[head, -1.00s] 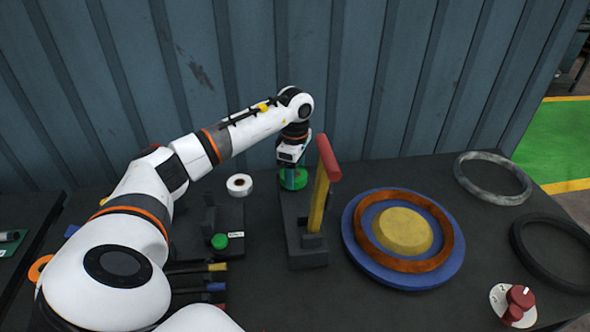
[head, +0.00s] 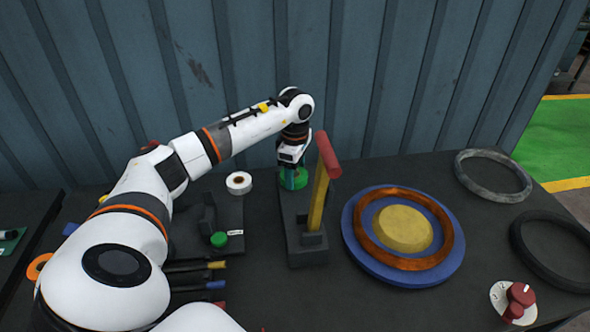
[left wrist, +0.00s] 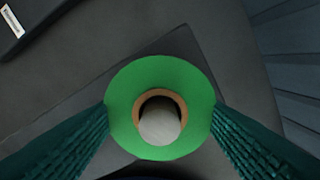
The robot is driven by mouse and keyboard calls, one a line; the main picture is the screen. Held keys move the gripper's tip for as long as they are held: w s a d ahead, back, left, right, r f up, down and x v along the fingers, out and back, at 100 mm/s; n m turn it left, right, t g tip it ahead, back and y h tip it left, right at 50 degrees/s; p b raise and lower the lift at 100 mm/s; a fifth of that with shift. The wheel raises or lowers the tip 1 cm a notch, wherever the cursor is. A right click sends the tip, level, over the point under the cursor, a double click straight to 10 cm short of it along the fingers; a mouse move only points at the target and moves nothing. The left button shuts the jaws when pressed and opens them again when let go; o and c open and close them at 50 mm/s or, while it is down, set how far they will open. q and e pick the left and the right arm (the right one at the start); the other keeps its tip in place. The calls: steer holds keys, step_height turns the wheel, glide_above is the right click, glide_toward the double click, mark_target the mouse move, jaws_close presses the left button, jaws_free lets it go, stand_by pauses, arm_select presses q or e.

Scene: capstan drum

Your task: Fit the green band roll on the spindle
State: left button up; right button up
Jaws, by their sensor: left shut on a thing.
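The green band roll (head: 302,182) is at the far end of the dark base plate (head: 290,215), under my left gripper (head: 293,178). In the left wrist view the green roll (left wrist: 185,85) is a ring with a brown core, and the two teal fingers of my left gripper (left wrist: 160,128) press on its opposite sides. The pale round top of the spindle (left wrist: 160,124) shows inside the core, so the roll sits around it or right over it; how low it sits I cannot tell. My right gripper is not in view.
A yellow lever with a red handle (head: 328,157) stands on the near part of the plate. A blue disc (head: 353,250) with an orange ring lies to the right. A white roll (head: 239,183) and a green knob (head: 219,239) are left.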

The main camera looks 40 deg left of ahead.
arm_select(q)
steer(key=o, duration=1.1)
step_height(320, 180, up, 12)
steer(key=b, duration=0.1)
